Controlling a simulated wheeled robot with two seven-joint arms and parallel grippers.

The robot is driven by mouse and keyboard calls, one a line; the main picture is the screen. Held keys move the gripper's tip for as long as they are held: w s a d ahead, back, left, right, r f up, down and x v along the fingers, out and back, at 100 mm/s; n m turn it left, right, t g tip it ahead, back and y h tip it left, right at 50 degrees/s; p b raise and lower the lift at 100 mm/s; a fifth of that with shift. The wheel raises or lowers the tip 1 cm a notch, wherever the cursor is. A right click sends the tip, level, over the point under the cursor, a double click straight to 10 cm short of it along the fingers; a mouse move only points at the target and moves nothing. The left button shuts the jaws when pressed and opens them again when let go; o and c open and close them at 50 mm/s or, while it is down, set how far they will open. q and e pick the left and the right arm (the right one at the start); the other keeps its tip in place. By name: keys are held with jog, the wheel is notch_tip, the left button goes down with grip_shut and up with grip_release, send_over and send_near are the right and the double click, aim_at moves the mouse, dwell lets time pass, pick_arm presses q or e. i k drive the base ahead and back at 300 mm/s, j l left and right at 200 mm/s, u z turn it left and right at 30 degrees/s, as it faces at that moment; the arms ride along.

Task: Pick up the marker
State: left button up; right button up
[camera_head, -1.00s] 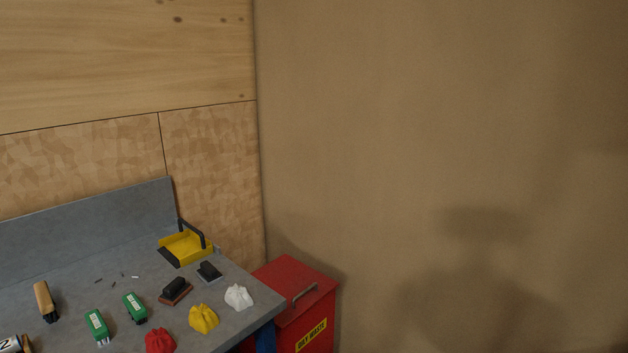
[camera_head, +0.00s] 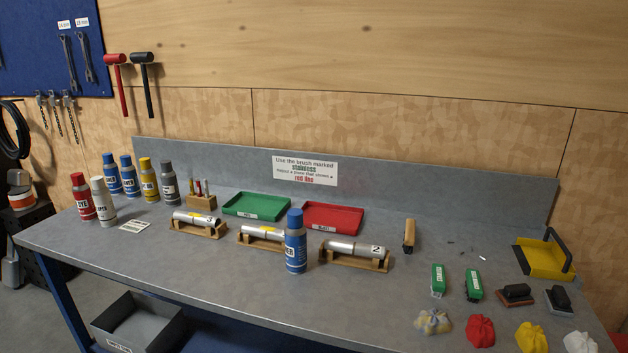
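A small wooden block (camera_head: 202,203) stands at the back left of the grey bench and holds several thin upright sticks (camera_head: 200,187) with reddish and pale parts. They look like markers or pens, but they are too small to tell for certain. Neither of my grippers is in view.
The bench (camera_head: 200,270) holds several spray cans at the left, a blue can (camera_head: 296,242) in front, and metal cylinders on wooden cradles (camera_head: 352,255). Green (camera_head: 257,206) and red (camera_head: 332,218) trays stand behind. Brushes, cloths and a yellow dustpan (camera_head: 545,260) crowd the right. The front left is clear.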

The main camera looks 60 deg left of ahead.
aim_at(190, 181)
jog(key=j+u, duration=0.15)
jog(key=u, duration=0.25)
jog(key=j+u, duration=0.15)
jog(key=u, duration=0.3)
jog(key=j+u, duration=0.2)
jog(key=u, duration=0.2)
